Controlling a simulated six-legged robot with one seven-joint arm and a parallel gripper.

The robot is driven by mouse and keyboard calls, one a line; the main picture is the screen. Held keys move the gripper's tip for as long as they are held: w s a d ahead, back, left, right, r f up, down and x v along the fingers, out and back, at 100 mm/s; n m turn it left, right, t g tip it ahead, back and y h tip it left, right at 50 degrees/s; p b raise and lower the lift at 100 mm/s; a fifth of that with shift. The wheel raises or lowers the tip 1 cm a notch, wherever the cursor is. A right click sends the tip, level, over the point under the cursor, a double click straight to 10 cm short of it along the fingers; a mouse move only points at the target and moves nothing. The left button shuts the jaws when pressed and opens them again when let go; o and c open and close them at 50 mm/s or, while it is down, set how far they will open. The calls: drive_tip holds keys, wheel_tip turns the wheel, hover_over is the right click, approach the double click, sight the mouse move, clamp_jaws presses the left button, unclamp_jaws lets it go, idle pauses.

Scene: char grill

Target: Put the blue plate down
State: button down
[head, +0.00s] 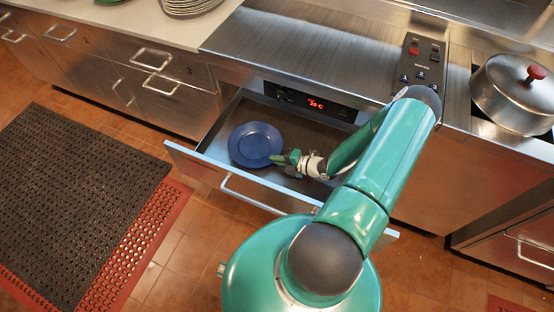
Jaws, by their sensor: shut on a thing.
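The blue plate (255,144) is round with a raised rim. It is in or just above the open steel drawer (226,118), toward its left part. I cannot tell whether it touches the drawer floor. My gripper (282,159) is at the plate's right edge and is shut on its rim. My arm reaches over the drawer from the right, and it hides the drawer's right part.
A lit red display (315,103) sits above the drawer. A steel pot (512,92) with a red knob stands on the stove at right. A stack of plates (190,6) is on the pale counter (130,20).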

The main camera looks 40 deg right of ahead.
drive_tip(key=shift+f, duration=0.55)
drive_tip(key=c, duration=1.6)
unclamp_jaws()
